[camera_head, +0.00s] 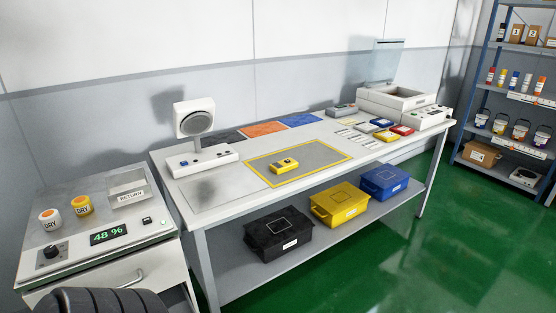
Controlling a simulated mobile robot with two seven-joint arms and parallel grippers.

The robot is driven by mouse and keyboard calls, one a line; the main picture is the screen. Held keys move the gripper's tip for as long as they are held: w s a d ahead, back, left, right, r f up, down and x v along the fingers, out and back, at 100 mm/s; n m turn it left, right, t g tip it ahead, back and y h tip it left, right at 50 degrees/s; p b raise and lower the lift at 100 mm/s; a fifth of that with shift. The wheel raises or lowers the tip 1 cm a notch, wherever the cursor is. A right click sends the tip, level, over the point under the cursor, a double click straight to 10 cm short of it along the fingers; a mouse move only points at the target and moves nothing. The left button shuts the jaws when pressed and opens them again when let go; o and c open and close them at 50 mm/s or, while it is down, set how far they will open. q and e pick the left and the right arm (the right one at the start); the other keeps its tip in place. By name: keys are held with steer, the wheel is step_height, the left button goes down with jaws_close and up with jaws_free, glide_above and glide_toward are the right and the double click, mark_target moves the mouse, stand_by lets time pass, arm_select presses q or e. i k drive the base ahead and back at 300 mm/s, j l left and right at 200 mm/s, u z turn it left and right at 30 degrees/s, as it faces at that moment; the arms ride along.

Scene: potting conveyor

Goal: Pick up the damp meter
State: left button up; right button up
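A small yellow handheld device (285,165), which looks like the damp meter, lies on a grey mat with a yellow border (316,155) on the long workbench. It has a pale and dark patch on its top, too small to read. Nothing touches it. Neither of my grippers is in view.
A round-headed device (195,118) stands left of the mat on the workbench (215,200). Small coloured boxes and an open-lidded machine (395,98) stand at the right. Black (278,236), yellow (340,205) and blue bins sit below. A dryer cabinet (100,240) stands left; green floor lies clear in front.

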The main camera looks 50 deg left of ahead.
mark_target(280, 167)
steer(key=i+u, duration=0.35)
steer(key=i+l+u, duration=0.15)
steer(key=u, duration=0.25)
steer(key=i+l+u, duration=0.2)
steer(key=i+u, duration=0.15)
steer(key=i+l+u, duration=0.15)
steer(key=u, duration=0.25)
steer(key=i+l+u, duration=0.2)
steer(key=u, duration=0.25)
steer(key=i+l+u, duration=0.2)
steer(key=u, duration=0.2)
steer(key=l+u, duration=0.3)
steer(key=u, duration=0.15)
steer(key=i+l+u, duration=0.1)
steer(key=l+u, duration=0.3)
